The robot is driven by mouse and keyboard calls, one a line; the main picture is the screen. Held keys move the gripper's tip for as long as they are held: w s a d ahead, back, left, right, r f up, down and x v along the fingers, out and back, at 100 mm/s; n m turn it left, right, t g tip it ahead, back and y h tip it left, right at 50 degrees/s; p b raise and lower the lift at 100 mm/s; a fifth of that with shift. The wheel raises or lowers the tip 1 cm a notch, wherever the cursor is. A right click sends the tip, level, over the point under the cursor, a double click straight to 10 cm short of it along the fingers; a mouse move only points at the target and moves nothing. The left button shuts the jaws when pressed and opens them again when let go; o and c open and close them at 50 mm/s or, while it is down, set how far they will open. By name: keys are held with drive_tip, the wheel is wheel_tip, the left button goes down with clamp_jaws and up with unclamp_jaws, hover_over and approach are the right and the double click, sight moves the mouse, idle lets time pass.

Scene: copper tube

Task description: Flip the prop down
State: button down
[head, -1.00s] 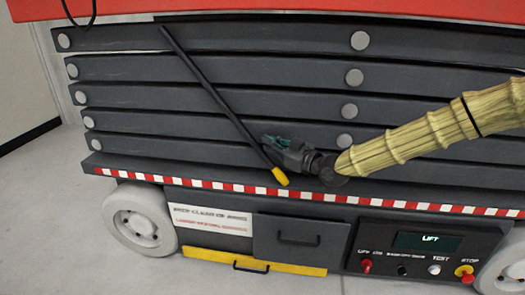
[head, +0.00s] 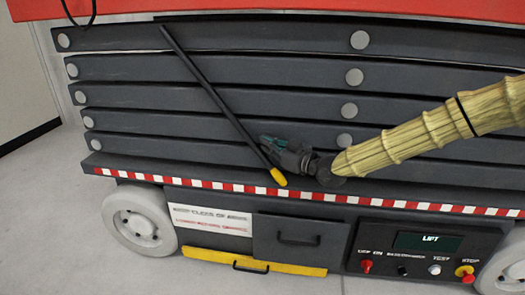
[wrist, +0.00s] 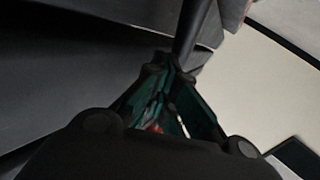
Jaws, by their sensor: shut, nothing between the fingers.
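The prop (head: 205,85) is a long dark bar with a yellow end. It leans diagonally across the front of the folded lift arms, from upper left down to the yellow tip (head: 278,178) near the striped ledge. My gripper (head: 264,142) is beside the lower part of the bar, on its right, a little above the yellow tip. Its fingers are closed and hold nothing. In the wrist view the closed fingertips (wrist: 167,67) are right by the dark bar (wrist: 188,28); I cannot tell whether they touch it.
The stacked grey lift arms (head: 290,75) stand close behind my gripper. A red-and-white striped ledge (head: 220,187) runs below. Under it are a drawer (head: 300,240) and a control panel (head: 425,255). Open floor (head: 50,220) lies at the left.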

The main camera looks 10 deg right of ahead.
drive_tip(key=shift+w+a+f+b, duration=0.4)
drive_tip(key=shift+a+f, duration=0.35)
drive_tip(key=shift+a, duration=0.15)
drive_tip(key=shift+w+a+f+b, duration=0.3)
drive_tip(key=shift+a+f+b, duration=0.15)
drive_tip(key=shift+a+f, duration=0.35)
drive_tip(key=shift+w+a+f+b, duration=0.4)
drive_tip(key=shift+a+f, duration=0.25)
drive_tip(key=shift+a, duration=0.35)
idle(5.3)
